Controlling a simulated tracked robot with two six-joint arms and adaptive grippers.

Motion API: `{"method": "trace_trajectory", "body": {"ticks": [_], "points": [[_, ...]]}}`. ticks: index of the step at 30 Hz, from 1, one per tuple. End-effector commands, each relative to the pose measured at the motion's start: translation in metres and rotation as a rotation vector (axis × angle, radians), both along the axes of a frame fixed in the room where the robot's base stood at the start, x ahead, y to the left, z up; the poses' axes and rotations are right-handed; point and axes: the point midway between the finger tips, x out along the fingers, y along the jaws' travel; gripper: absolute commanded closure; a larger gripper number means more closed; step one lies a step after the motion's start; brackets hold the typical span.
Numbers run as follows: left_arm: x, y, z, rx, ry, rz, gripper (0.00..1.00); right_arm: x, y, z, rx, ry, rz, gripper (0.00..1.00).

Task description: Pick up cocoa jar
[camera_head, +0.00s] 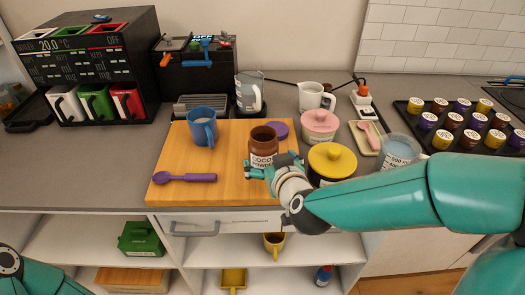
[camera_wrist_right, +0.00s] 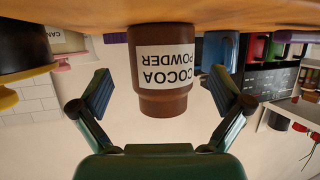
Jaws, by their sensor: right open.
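The brown cocoa jar (camera_head: 264,140) with a white "COCOA POWDER" label stands upright and lidless on the wooden board (camera_head: 230,190). A purple lid (camera_head: 278,130) lies just behind it. My right gripper (camera_head: 271,167) is at the jar's front. In the right wrist view, which is upside down, the jar (camera_wrist_right: 163,98) shows between the spread fingers of the right gripper (camera_wrist_right: 160,92), with a gap on each side. My left arm shows only at the lower left corner of the head view; its gripper is out of frame.
A blue mug (camera_head: 202,128) and a purple spoon (camera_head: 184,177) are on the board. A yellow-lidded pot (camera_head: 332,161) stands close right of the jar, with a pink pot (camera_head: 320,124) behind. A measuring cup (camera_head: 398,150) stands farther right.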

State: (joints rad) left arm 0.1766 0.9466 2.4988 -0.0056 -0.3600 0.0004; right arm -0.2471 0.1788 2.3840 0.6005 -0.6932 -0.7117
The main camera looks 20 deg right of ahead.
Motion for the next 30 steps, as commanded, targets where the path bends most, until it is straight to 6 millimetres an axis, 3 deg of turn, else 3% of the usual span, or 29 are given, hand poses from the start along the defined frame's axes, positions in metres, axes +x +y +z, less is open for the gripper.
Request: {"method": "trace_trajectory", "body": {"ticks": [4,9,17,27,30], "points": [[0.000,0.000,-0.002,0.000,0.000,0.000,0.00,0.018,0.002,-0.016,-0.002,0.005,0.001,0.00],[0.000,0.000,-0.001,0.000,0.000,0.000,0.00,0.035,0.001,-0.020,-0.001,0.001,-0.001,0.00],[0.000,0.000,-0.001,0.000,0.000,0.000,0.00,0.036,0.001,-0.021,0.000,0.001,0.000,0.00],[0.000,0.000,-0.001,0.000,0.000,0.000,0.00,0.036,0.001,-0.021,-0.001,0.001,0.000,0.57],[0.000,0.000,-0.001,0.000,0.000,0.000,0.00,0.036,0.001,-0.020,-0.001,-0.001,0.000,0.69]]}}
